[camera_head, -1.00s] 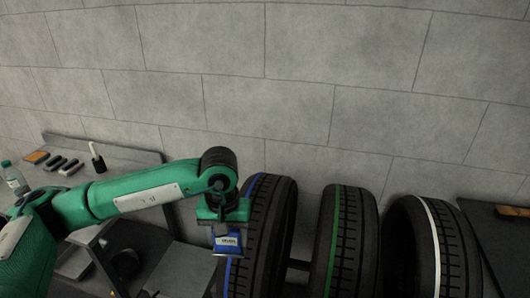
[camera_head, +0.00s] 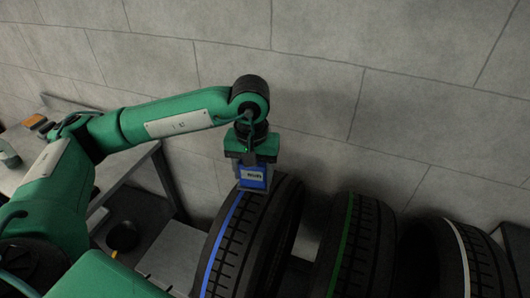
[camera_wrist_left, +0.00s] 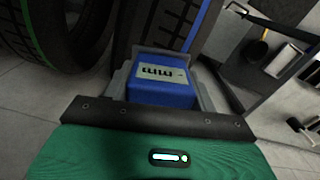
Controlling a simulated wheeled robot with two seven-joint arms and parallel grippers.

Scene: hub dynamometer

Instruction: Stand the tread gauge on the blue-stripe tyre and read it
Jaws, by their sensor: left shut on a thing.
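The tread gauge is a blue block with a pale display (camera_head: 253,177). My left gripper (camera_head: 252,185) is shut on it and points down, at the top of the blue-stripe tyre (camera_head: 236,240). The gauge also shows between the fingers in the left wrist view (camera_wrist_left: 160,80), its display too small to read. The gauge's lower end is at or just above the tread near the blue stripe; I cannot tell whether it touches. In the wrist view the blue-stripe tyre (camera_wrist_left: 165,25) lies just beyond the gauge. My right gripper is not in view.
A green-stripe tyre (camera_head: 345,250) and a white-stripe tyre (camera_head: 470,262) stand to the right of the blue-stripe one. A bench (camera_head: 125,165) with small items is at the left. A grey block wall (camera_head: 320,60) rises behind.

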